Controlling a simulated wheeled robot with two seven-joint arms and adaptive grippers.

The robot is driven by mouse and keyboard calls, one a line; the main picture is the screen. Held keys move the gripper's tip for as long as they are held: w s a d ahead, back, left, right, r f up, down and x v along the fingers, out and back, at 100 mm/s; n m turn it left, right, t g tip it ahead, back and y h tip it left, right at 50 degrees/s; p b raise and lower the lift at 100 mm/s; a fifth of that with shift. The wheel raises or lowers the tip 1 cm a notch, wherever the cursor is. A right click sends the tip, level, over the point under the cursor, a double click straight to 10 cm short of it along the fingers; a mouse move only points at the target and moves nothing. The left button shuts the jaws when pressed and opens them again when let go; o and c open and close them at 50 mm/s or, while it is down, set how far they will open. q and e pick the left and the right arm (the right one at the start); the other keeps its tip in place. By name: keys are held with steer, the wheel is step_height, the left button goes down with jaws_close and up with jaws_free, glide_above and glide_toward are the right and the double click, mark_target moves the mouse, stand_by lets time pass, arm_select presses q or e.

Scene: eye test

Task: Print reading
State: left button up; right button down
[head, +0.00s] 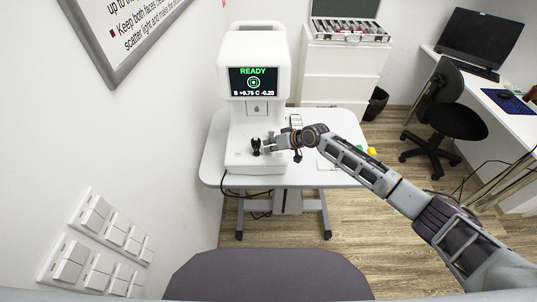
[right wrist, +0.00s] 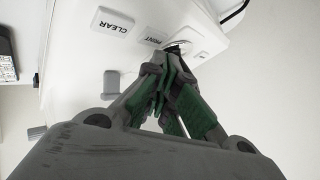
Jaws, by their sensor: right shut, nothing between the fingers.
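The white eye test machine (head: 258,112) stands on a small table. Its screen (head: 253,82) reads READY in green, with a ring symbol and S +0.75 C -0.25 below. My right gripper (head: 269,146) is at its base, just right of the black joystick (head: 256,147). In the right wrist view, its shut, empty fingers (right wrist: 174,52) are at the PRINT button (right wrist: 154,41), partly covering it. I cannot tell whether they touch it. The CLEAR button (right wrist: 113,22) is beside it, uncovered. My left gripper is not in view.
The white table (head: 215,160) has bare room at its left and front edges. A grey rounded seat (head: 268,278) is in front. Wall switches (head: 110,240) are at left. A drawer cabinet (head: 340,75) stands behind, an office chair (head: 455,115) and desk at right.

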mark_target(269, 155)
steer(key=shift+f+b, duration=0.5)
steer(key=shift+f, duration=0.25)
stand_by(1.6)
steer(key=shift+r, duration=0.1)
steer(key=shift+r+p, duration=0.7)
steer(key=shift+p, duration=0.1)
stand_by(0.3)
steer(key=shift+s+r+p, duration=0.2)
steer(key=shift+r+p, duration=1)
steer(key=shift+r, duration=0.05)
steer(key=shift+s+r+p, duration=0.15)
steer(key=shift+r+p, duration=1)
steer(key=shift+r, duration=0.05)
steer(key=shift+s, duration=0.1)
